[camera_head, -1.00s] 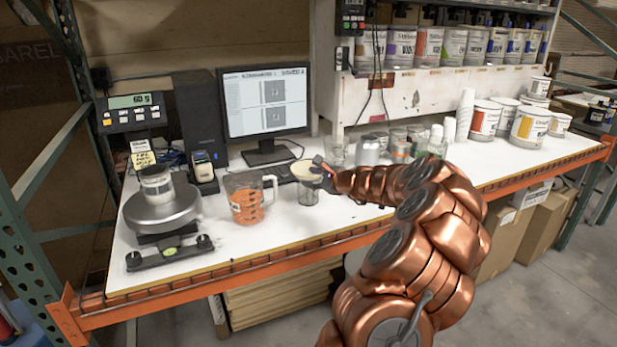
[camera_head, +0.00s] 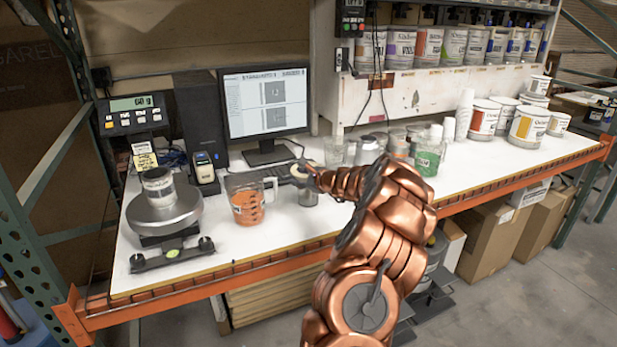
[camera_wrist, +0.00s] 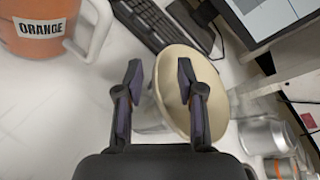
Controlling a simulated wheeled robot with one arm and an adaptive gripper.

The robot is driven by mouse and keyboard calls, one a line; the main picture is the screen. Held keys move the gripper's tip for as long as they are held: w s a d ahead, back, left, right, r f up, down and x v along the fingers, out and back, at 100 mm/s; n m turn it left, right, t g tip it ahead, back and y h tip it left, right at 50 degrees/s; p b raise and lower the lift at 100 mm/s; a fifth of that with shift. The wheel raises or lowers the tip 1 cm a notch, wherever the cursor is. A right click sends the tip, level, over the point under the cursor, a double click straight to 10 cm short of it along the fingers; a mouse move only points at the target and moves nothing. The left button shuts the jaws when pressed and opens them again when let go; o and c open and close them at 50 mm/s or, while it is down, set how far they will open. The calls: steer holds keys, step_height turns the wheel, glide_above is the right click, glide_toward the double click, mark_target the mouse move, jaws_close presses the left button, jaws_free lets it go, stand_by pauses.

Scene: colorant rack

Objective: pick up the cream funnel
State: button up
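The cream funnel (camera_wrist: 196,92) has a wide round mouth in the wrist view. In the head view its pale mouth (camera_head: 298,169) sits above a small clear cup (camera_head: 308,196), partly hidden by my gripper (camera_head: 312,174). My gripper (camera_wrist: 157,75) is open in the wrist view. Its left finger is just outside the funnel's left rim and its right finger overlaps the funnel's mouth, so the rim lies between them in the picture. I cannot tell whether either finger touches it. The funnel's spout is hidden.
An orange-marked measuring jug (camera_head: 247,200) stands left of the funnel. A keyboard (camera_wrist: 150,22) and monitor (camera_head: 264,105) are behind. A scale with a can (camera_head: 158,187) is at left. The front tabletop is clear.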

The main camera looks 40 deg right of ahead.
steer(key=shift+w, duration=0.2)
jaws_close()
steer(key=shift+r, duration=0.1)
stand_by(0.5)
